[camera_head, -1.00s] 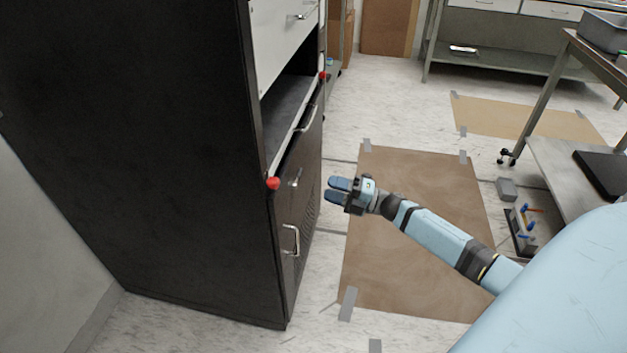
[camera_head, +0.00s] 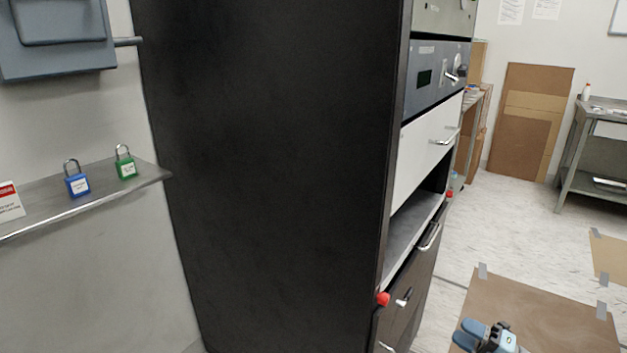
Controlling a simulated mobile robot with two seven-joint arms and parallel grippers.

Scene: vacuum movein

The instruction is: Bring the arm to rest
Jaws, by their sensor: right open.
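My right gripper (camera_head: 484,335) shows at the bottom edge of the head view, right of centre. Its blue fingers point left and are open, with nothing seen between them. It hangs over the brown floor sheet (camera_head: 545,318), to the right of the black cabinet's lower front and apart from it. The rest of my right arm is cut off by the bottom of the picture. My left gripper is not in view.
The tall black cabinet (camera_head: 280,170) fills the middle, with handles and red knobs (camera_head: 383,299) on its front. A wall shelf (camera_head: 100,195) at left holds a blue padlock (camera_head: 77,184) and a green padlock (camera_head: 125,167). Pale floor (camera_head: 510,225) at right is open.

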